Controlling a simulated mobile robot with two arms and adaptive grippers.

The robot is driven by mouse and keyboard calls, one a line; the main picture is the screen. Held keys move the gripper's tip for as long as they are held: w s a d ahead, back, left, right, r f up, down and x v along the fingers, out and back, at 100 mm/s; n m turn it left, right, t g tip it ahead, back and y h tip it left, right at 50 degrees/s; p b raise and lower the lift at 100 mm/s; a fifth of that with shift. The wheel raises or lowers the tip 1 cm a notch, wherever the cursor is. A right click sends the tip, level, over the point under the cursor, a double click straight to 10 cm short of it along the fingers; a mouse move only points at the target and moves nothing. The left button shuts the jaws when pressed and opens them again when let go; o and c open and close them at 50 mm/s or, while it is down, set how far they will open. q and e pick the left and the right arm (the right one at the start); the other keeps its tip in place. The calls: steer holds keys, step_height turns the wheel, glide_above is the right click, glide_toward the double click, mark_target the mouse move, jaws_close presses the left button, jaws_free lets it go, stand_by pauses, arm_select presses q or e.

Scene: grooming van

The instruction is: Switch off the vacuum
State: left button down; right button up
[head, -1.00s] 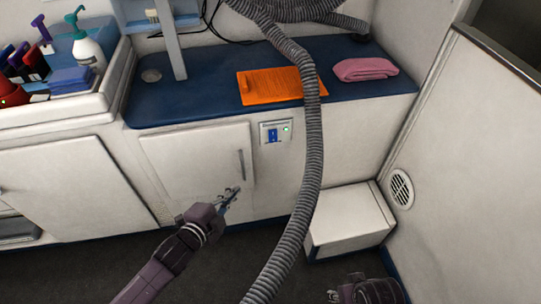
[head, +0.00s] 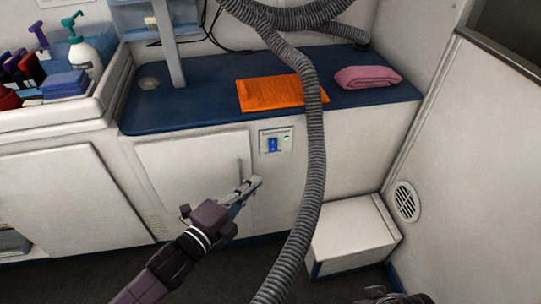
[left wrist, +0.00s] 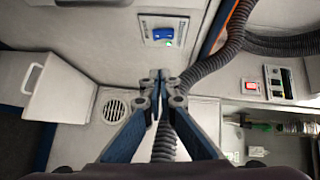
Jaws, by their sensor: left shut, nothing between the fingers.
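The switch panel (head: 276,141) is on the white cabinet front below the blue counter, with a blue rocker (head: 273,145) and a lit green lamp (head: 287,139). In the left wrist view the panel (left wrist: 180,22) and its blue rocker (left wrist: 163,33) lie beyond the fingertips. The grey vacuum hose (head: 313,170) hangs just right of the panel. My left gripper (head: 256,182) is shut and empty, below and left of the panel in the head view. Its closed fingertips (left wrist: 160,76) appear apart from the rocker. My right gripper's fingers are not visible.
A cabinet handle (head: 240,170) is close to my left gripper. An orange cloth (head: 268,94) and a folded pink towel (head: 367,77) lie on the counter. A white step box (head: 352,235) stands at right. A separate red switch (left wrist: 250,86) shows in the left wrist view.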

mark_target(273, 145)
arm_select(q)
steer(key=b+x, duration=0.1)
steer(key=x, duration=0.3)
steer(key=w+a+x, duration=0.1)
steer(key=x, duration=0.3)
steer(key=a+b+x, duration=0.1)
steer(key=x, duration=0.3)
steer(key=shift+w+a+f+b, duration=0.2)
steer(key=shift+w+a+b, duration=0.05)
steer(key=shift+w+b, duration=0.1)
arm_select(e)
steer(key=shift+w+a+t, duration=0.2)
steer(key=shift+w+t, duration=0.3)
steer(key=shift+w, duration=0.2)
